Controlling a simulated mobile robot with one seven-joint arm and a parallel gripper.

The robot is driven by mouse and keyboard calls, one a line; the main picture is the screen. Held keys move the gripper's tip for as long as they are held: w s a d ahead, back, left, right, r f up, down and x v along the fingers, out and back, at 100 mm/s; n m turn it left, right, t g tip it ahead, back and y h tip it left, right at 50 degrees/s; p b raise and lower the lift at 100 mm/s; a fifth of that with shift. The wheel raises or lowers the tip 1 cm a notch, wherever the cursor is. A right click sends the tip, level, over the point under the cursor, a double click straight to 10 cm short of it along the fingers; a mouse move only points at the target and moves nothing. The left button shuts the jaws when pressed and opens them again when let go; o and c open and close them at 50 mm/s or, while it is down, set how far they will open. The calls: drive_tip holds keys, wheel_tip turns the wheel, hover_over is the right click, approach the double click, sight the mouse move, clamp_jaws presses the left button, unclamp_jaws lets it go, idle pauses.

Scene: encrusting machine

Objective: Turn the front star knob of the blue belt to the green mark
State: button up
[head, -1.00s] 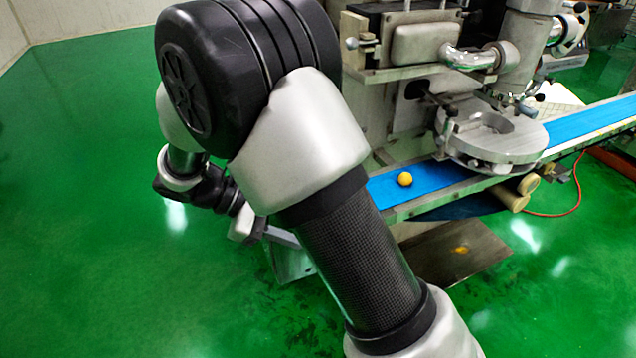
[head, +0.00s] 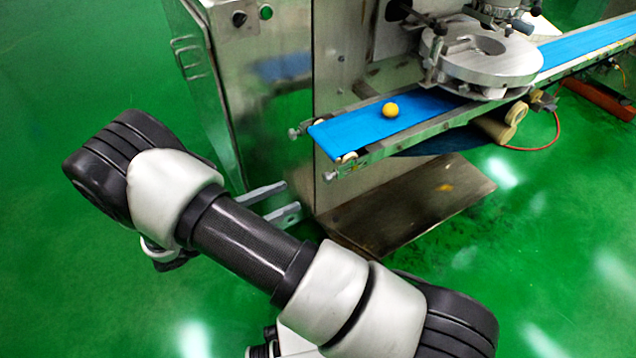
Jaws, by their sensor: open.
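The blue belt (head: 350,130) runs from its free end near the picture's middle up to the right. A small metallic knob (head: 330,175) sits at the near corner of that end. A similar knob (head: 293,132) sits at the far corner. Both are too small to show their star shape or angle, and I cannot make out a green mark. My arm crosses the lower left, in front of the belt end and apart from it. My gripper is not visible; the arm's own links hide the wrist area.
A yellow ball (head: 390,110) lies on the belt. A round metal disc (head: 485,62) stands over the belt. A steel cabinet (head: 215,90) stands left of the belt, with grey bars (head: 265,192) low beside it. A metal plate (head: 410,205) lies below. Green floor is open at the right front.

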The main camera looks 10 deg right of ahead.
sight(324, 180)
drive_tip(key=b+x, duration=0.1)
drive_tip(key=x, duration=0.9)
drive_tip(key=shift+c, duration=0.3)
drive_tip(key=c, duration=1)
